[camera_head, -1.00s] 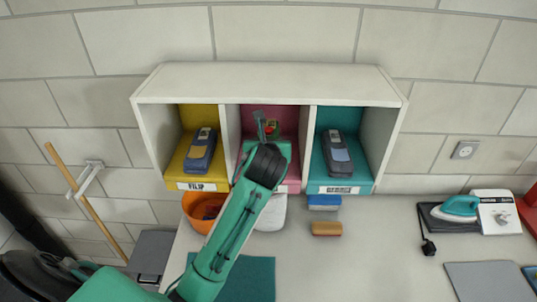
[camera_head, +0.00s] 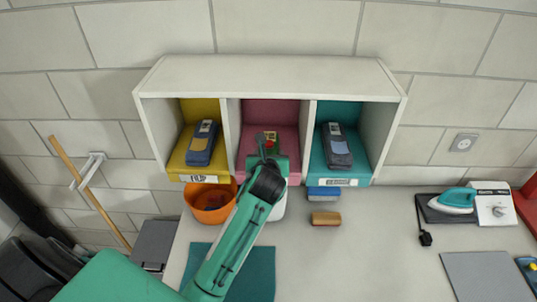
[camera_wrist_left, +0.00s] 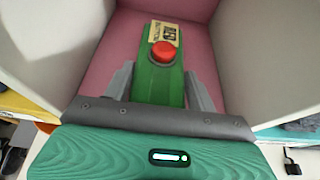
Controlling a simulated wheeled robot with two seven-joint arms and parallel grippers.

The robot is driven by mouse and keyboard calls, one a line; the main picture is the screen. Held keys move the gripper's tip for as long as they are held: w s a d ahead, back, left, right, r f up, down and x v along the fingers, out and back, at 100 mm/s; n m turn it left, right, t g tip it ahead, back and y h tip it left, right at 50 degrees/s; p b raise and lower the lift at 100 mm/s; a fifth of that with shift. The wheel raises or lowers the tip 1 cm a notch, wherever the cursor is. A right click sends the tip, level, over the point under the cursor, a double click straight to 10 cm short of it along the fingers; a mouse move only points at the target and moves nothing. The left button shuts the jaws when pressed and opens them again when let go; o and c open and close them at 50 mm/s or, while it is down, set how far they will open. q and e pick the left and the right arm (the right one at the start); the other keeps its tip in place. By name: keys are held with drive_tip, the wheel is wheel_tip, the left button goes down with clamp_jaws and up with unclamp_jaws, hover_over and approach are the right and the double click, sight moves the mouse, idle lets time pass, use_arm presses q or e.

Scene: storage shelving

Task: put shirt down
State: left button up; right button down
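No shirt can be made out in either view. My left gripper (camera_head: 268,145) is at the front of the pink middle compartment (camera_head: 252,114) of a white wall shelf. In the left wrist view my left gripper (camera_wrist_left: 161,88) is open, its two grey fingers apart. A green block with a red round button (camera_wrist_left: 163,55) and a yellow label stands in the pink compartment and shows between the fingers, with no clear contact. It shows small in the head view (camera_head: 271,138), mostly hidden by my gripper. My right gripper is out of view.
Blue-grey devices lie in the yellow (camera_head: 201,143) and teal (camera_head: 336,145) compartments. Below are an orange bowl (camera_head: 208,204), a brush (camera_head: 325,219) and a teal mat (camera_head: 255,275). A teal iron (camera_head: 453,200) stands right.

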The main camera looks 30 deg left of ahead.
use_arm(q)
drive_tip(key=shift+o, duration=1.3)
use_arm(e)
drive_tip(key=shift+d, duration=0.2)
use_arm(q)
drive_tip(key=shift+r, duration=0.15)
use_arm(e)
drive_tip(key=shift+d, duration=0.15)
use_arm(q)
drive_tip(key=shift+s+d, duration=0.2)
drive_tip(key=shift+s, duration=0.1)
drive_tip(key=b+v, duration=0.4)
drive_tip(key=v, duration=0.7)
drive_tip(key=shift+s+r, duration=0.15)
drive_tip(key=shift+r, duration=0.1)
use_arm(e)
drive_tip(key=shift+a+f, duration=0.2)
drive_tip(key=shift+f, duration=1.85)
use_arm(q)
drive_tip(key=shift+f, duration=0.1)
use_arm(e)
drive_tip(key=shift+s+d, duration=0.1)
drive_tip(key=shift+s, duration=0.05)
